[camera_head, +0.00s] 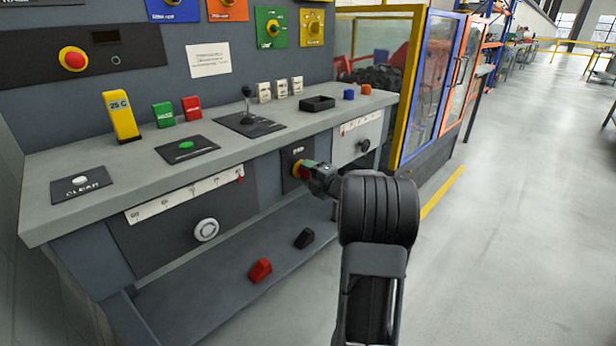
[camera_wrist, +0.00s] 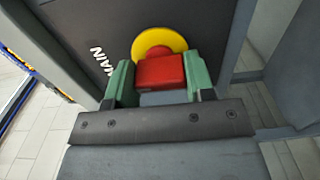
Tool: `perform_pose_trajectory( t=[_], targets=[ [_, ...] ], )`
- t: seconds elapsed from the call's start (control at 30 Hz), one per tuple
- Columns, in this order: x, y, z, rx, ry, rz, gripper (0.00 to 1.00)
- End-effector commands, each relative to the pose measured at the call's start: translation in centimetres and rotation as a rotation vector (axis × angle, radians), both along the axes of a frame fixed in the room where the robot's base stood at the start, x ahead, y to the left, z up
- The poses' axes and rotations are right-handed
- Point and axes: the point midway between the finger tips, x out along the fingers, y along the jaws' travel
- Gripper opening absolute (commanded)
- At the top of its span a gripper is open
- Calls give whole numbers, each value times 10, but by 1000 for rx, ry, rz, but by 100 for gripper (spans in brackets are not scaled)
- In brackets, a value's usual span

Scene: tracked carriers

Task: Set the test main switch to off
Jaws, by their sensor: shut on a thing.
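The main switch (camera_wrist: 160,72) has a red handle on a round yellow plate, set on a dark panel (camera_wrist: 85,35) with white lettering that reads MAIN in the wrist view. In the head view the switch (camera_head: 298,168) sits on the bench front, partly hidden by my gripper. My gripper (camera_head: 311,167) reaches it from the right. In the wrist view its green fingers (camera_wrist: 160,80) lie on both sides of the red handle, shut on it. The position marks of the switch are not readable, so I cannot tell its setting.
The bench top (camera_head: 130,160) holds a joystick (camera_head: 248,105), a black tray (camera_head: 317,104) and coloured blocks. A grey knob (camera_head: 206,229) is on the front at left. Red (camera_head: 260,270) and black blocks lie on the lower shelf. The floor at right is clear.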

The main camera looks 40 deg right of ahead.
Motion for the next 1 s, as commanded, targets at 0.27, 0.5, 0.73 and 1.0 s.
perform_pose_trajectory(
  t=[0.27, 0.5, 0.73, 1.0],
  targets=[
    [0, 0, -1, -2, 2, 2, 25],
    [0, 0, -1, -1, 1, 1, 63],
    [0, 0, 0, -1, 1, 0, 74],
    [-11, -3, 1, -1, 1, -3, 74]
  ],
)
